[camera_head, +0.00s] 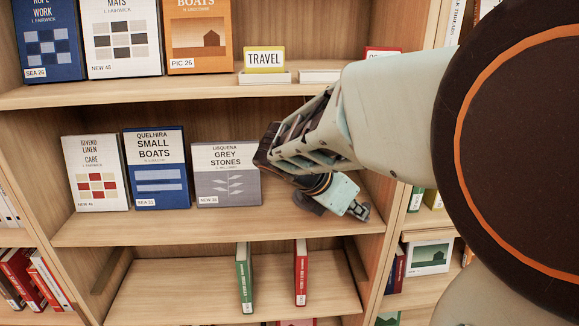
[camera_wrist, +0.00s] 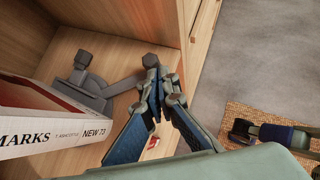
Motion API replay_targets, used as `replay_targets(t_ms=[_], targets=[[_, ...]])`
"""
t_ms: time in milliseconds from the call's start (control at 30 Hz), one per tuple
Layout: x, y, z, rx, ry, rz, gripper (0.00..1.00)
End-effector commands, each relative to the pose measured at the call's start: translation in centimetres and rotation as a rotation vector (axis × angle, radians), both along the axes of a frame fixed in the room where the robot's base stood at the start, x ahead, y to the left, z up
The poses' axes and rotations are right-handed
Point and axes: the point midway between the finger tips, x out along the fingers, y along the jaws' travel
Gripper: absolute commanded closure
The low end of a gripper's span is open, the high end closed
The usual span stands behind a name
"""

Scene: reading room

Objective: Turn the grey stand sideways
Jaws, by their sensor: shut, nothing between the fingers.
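The grey stand (camera_wrist: 84,82) is on the pale wooden shelf in the wrist view, with an upright part at the left and a low arm reaching right towards my fingertips. My gripper (camera_wrist: 163,82) is shut and empty close to the end of that arm; I cannot tell if they touch. In the head view, my gripper (camera_head: 360,211) is low over the right part of the middle shelf. A small dark grey piece beside it looks like part of the stand (camera_head: 307,204); my arm hides the rest.
A book marked NEW 73 (camera_wrist: 50,117) is close at the left in the wrist view. The Grey Stones book (camera_head: 226,176) stands left of my gripper on the middle shelf (camera_head: 150,228). The bookcase's right upright (camera_head: 383,225) is close to my gripper's right.

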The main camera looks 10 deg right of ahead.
Motion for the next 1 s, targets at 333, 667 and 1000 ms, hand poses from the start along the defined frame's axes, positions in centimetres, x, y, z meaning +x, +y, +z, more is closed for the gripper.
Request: replay_targets(t_ms=[333,667,1000], targets=[[0.42,-1.0,0.05,-0.001,0.0,-0.001,1.0],[0.5,-1.21,0.05,-0.002,-0.001,-0.001,1.0],[0.51,-1.21,0.1,-0.003,-0.001,-0.003,1.0]])
